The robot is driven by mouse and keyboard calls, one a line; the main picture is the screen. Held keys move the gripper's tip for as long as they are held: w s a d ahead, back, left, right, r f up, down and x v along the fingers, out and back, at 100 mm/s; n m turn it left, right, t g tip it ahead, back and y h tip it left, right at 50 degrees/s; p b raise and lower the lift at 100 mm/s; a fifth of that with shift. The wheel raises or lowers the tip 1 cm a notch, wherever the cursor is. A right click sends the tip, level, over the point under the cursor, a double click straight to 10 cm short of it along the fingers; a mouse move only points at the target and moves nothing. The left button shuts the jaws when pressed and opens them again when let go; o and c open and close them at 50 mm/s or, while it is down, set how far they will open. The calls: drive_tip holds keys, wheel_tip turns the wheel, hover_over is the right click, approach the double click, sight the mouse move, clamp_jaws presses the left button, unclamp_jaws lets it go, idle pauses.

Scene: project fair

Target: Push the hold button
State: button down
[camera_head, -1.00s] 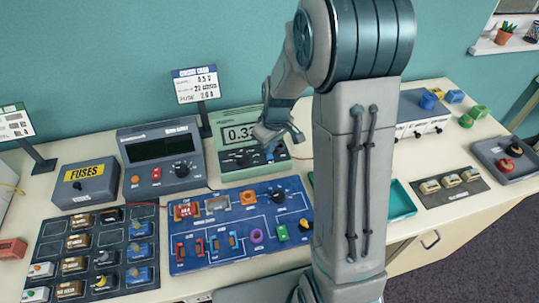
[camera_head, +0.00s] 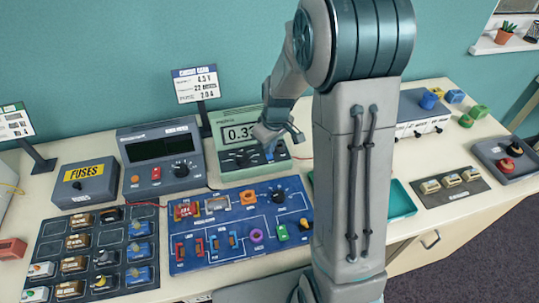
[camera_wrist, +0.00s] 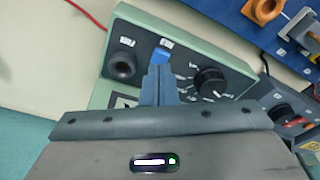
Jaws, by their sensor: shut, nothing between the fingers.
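The green bench meter (camera_head: 199,128) stands at the back of the table, its display reading about 0.32, partly hidden by my arm. It also shows in the wrist view (camera_wrist: 118,35). The blue button (camera_wrist: 161,54) is on its dark front panel, between a black socket (camera_wrist: 122,65) and a large black knob (camera_wrist: 210,81), with a small white label beside it, too blurred to read. My gripper (camera_wrist: 159,70) is shut and empty, its fingertips right at the blue button. I cannot tell whether they touch it. In the head view the fingertips are hard to make out.
A grey meter (camera_head: 160,146) with a dark screen stands left of the green one. A blue circuit board (camera_head: 206,252) lies in front. A fuse box (camera_head: 86,183) and a component tray (camera_head: 52,230) are at left. A teal tray (camera_head: 402,199) lies right of my arm.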

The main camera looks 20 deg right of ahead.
sight(270, 156)
drive_tip(key=shift+f+b, duration=0.6)
drive_tip(key=shift+f, duration=0.15)
idle(0.4)
wheel_tip(270, 156, up, 10)
drive_tip(key=p, duration=0.6)
idle(0.6)
drive_tip(key=shift+r, duration=0.1)
drive_tip(key=s+r+m+t+b, duration=0.1)
drive_tip(key=s+r+m, duration=0.2)
drive_tip(key=s, duration=0.7)
drive_tip(key=s+r+m+t+b, duration=0.1)
drive_tip(key=s+r+m, duration=0.2)
drive_tip(key=s+r, duration=0.3)
drive_tip(key=shift+s+r+h+b, duration=0.2)
drive_tip(key=shift+s+h+b, duration=0.2)
drive_tip(key=shift+s, duration=2.1)
